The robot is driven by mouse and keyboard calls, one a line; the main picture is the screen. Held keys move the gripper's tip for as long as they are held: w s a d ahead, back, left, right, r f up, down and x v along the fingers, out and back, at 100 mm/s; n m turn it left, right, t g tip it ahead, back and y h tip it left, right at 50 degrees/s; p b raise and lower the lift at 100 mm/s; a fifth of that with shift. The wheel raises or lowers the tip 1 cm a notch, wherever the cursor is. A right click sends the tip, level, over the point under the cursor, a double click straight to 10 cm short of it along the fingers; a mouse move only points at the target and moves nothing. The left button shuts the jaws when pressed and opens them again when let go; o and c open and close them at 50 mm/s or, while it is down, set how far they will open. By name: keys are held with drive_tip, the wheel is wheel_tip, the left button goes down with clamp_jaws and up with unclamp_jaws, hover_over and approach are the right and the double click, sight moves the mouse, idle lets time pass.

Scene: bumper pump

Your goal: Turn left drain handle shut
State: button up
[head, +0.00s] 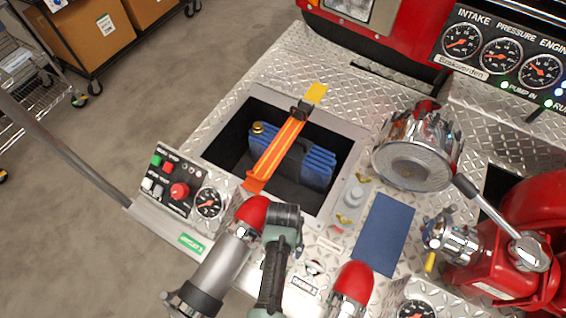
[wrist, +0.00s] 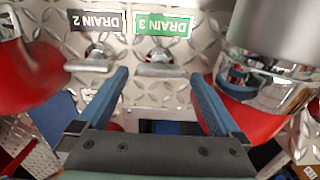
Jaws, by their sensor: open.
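Two small metal drain handles sit side by side on the diamond plate in the wrist view, under upside-down labels. The handle by the green DRAIN 3 label (wrist: 163,25) is a silver handle (wrist: 160,65) with its wide bar lying across the picture. The handle by the dark DRAIN 2 label (wrist: 96,20) is a similar handle (wrist: 95,60), left of it. My gripper (wrist: 160,76) is open, its two blue fingers pointing towards the DRAIN 3 handle, one on each side, apparently not touching. In the head view my arm hides the DRAIN 3 handle; the DRAIN 2 handle (head: 313,268) shows.
A red-tipped metal cylinder (head: 215,270) stands left of my arm and a red cap (head: 350,288) stands right; both crowd the gripper. Behind is an open bay (head: 217,150) with a blue case (head: 310,160) and orange strap. A blue pad (head: 384,232) lies right.

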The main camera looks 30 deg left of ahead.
wheel_tip(320, 180, up, 12)
drive_tip(key=shift+f, duration=0.15)
idle(0.7)
